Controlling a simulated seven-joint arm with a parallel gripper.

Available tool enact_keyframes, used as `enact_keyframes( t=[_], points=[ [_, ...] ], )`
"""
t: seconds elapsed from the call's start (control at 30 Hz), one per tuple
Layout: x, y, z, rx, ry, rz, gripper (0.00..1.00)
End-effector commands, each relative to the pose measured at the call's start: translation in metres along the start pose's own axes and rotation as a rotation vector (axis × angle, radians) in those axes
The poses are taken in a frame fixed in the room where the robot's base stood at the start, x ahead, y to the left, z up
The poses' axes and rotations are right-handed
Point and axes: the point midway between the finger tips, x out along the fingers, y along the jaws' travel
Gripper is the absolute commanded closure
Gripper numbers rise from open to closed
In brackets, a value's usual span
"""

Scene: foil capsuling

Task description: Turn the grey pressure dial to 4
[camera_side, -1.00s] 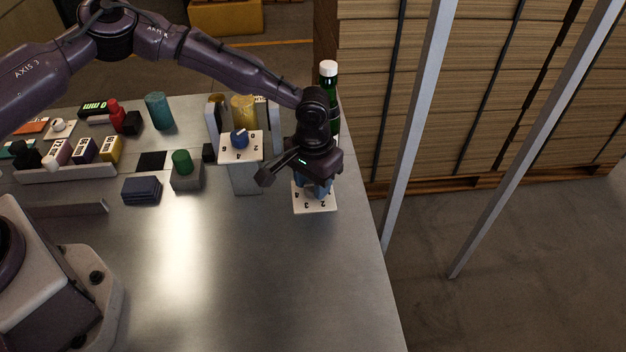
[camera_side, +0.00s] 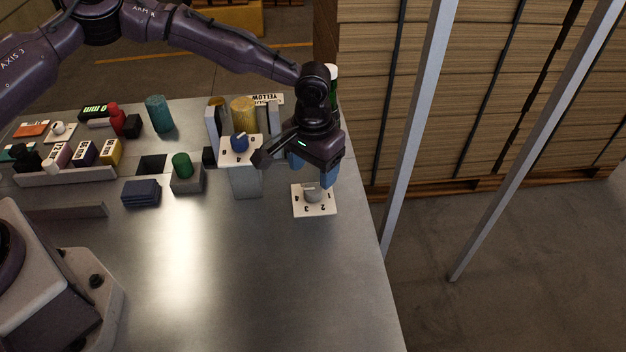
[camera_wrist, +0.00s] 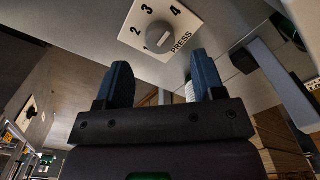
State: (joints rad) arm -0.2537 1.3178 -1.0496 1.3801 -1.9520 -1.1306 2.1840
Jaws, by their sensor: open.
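The grey pressure dial (camera_side: 313,195) sits on a white square plate (camera_side: 299,209) at the right of the table. The plate carries the numbers 1 to 4, and the wrist view also shows the word PRESS on the plate (camera_wrist: 188,22). The round dial (camera_wrist: 153,36) has a raised bar with a pale line; I cannot tell for sure which number it points to. My gripper (camera_side: 312,172) is above the dial, with its blue fingers apart and nothing between them. In the wrist view the open fingers (camera_wrist: 162,76) stand clear of the dial.
A blue dial (camera_side: 240,142) on a raised white-topped box stands left of my gripper. A green knob (camera_side: 182,164) on a grey block stands farther left. A green bottle (camera_side: 333,88) is behind my gripper. The front of the table (camera_side: 250,270) is clear.

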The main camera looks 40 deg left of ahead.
Motion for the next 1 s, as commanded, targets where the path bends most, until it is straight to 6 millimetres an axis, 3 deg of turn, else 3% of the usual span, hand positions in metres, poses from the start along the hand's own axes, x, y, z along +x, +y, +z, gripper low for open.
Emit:
enact_keyframes(
  t=[0.2,0.4,0.87,1.0],
  points=[
    [-0.05,-0.001,-0.001,0.0,0.003,-0.001,0.37],
    [-0.075,-0.001,0.0,0.0,0.001,-0.001,0.37],
    [-0.082,-0.001,0.0,-0.008,0.0,-0.001,0.37],
    [-0.083,0.006,-0.008,-0.127,0.043,0.043,0.37]
  ],
)
